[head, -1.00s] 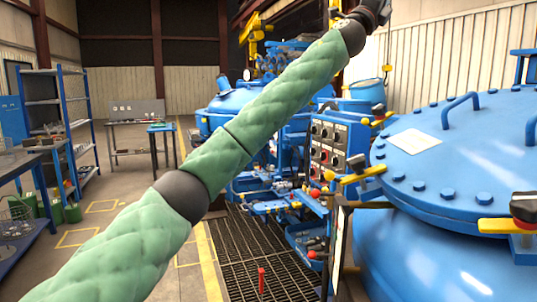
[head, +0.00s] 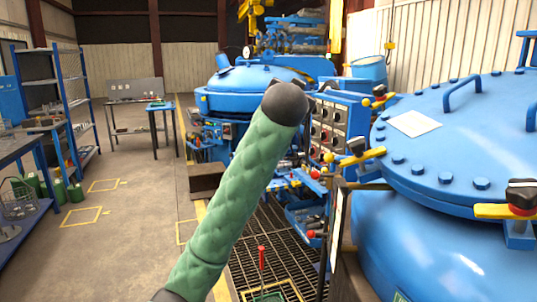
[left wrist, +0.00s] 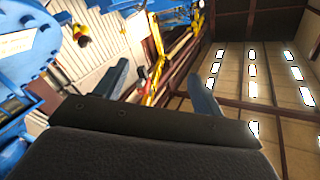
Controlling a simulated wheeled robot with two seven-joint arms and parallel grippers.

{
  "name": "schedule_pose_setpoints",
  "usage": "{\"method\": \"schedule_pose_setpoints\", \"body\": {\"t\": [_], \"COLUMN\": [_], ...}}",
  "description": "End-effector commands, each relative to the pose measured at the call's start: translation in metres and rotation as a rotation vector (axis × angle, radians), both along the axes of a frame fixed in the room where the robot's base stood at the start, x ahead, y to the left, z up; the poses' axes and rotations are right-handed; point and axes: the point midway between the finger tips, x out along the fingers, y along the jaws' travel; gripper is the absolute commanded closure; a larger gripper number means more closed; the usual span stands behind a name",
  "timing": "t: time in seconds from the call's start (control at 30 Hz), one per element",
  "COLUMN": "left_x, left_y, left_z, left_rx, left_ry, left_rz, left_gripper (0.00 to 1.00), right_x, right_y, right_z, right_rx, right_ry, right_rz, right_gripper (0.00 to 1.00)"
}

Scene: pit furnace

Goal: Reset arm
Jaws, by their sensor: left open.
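My left arm, in a green quilted sleeve, rises from the bottom of the head view and ends at a dark rounded joint near the middle. My left gripper is mostly hidden behind that joint in the head view. In the left wrist view my left gripper (left wrist: 157,88) shows two blue-grey fingers spread apart with nothing between them. That view is tilted, looking past the fingers to the ceiling lights and wall. My right gripper is in neither view.
A large blue bolted vessel (head: 460,150) fills the right side, with yellow-handled clamps on its rim. A control panel (head: 335,130) stands left of it, close to my arm. A second blue vessel (head: 250,85) stands behind. Floor grating (head: 250,240) lies below; open floor (head: 140,210) lies left.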

Motion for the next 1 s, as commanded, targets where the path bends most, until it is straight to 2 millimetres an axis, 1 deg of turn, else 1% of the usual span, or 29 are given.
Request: {"method": "schedule_pose_setpoints", "body": {"t": [0.03,0.07,0.1,0.27,0.4,0.6,0.77,1.0], "left_x": [-0.004,-0.007,-0.011,-0.030,-0.048,-0.078,-0.103,-0.143], "left_y": [0.008,0.013,0.019,0.043,0.062,0.086,0.104,0.129], "left_z": [-0.021,-0.033,-0.048,-0.108,-0.156,-0.221,-0.266,-0.332], "left_rx": [-0.018,-0.028,-0.042,-0.083,-0.111,-0.149,-0.181,-0.223], "left_ry": [0.046,0.072,0.107,0.231,0.324,0.435,0.502,0.601], "left_rz": [-0.002,-0.002,-0.003,-0.008,-0.012,-0.015,-0.016,-0.003], "left_gripper": [0.31,0.31,0.31,0.31,0.31,0.31,0.31,0.31], "right_x": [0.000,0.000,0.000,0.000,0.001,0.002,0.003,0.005], "right_y": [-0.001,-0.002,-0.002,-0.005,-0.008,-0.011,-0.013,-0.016], "right_z": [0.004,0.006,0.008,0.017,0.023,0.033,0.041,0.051], "right_rx": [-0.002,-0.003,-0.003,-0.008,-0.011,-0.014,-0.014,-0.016], "right_ry": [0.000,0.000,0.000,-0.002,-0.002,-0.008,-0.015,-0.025], "right_rz": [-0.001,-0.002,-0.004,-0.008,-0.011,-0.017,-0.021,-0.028], "right_gripper": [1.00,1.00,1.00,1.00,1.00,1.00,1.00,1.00]}}
